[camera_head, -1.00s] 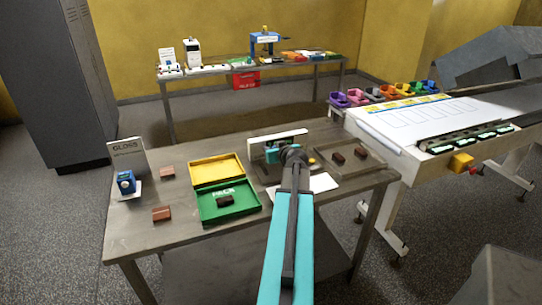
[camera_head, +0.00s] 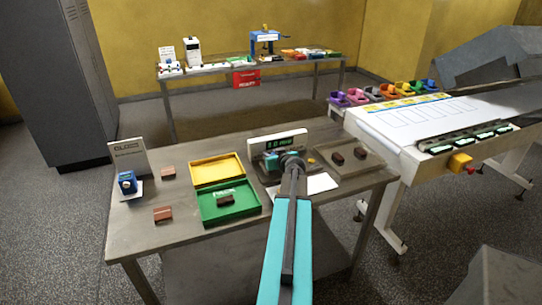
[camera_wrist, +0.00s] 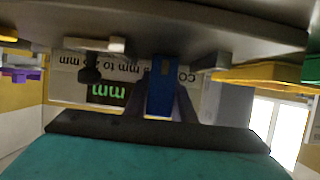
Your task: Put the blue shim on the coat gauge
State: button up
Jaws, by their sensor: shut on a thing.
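In the wrist view, which is upside down, the blue shim (camera_wrist: 160,88) is a narrow blue piece between the dark fingers of my gripper (camera_wrist: 162,100). The gripper is shut on it. The coat gauge (camera_head: 279,141) is a white-framed unit with a dark display and green digits on the near table. Its green "mm" display (camera_wrist: 107,93) and printed label show behind the shim in the wrist view. In the head view my gripper (camera_head: 291,158) is just in front of the gauge and hides part of it. The shim is hidden there, and I cannot tell whether it touches the gauge.
An open yellow and green box (camera_head: 230,212) holds a brown piece left of my arm. A grey tray (camera_head: 372,166) with dark pieces is to the right. A blue device (camera_head: 126,183) and loose brown pieces lie at left. A white conveyor (camera_head: 400,150) adjoins at right.

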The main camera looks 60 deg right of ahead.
jog(key=shift+f, duration=0.15)
jog(key=o, duration=1.1)
jog(key=shift+c, duration=0.2)
jog(key=shift+r, duration=0.2)
jog(key=shift+b+v, duration=1.35)
jog(key=shift+v, duration=3.3)
jog(key=shift+s+a+r+p, duration=0.2)
jog(key=shift+s+r+p, duration=0.1)
jog(key=shift+p, duration=0.25)
jog(key=shift+p+v, duration=0.5)
jog(key=shift+v, duration=0.35)
jog(key=shift+s+f, duration=0.1)
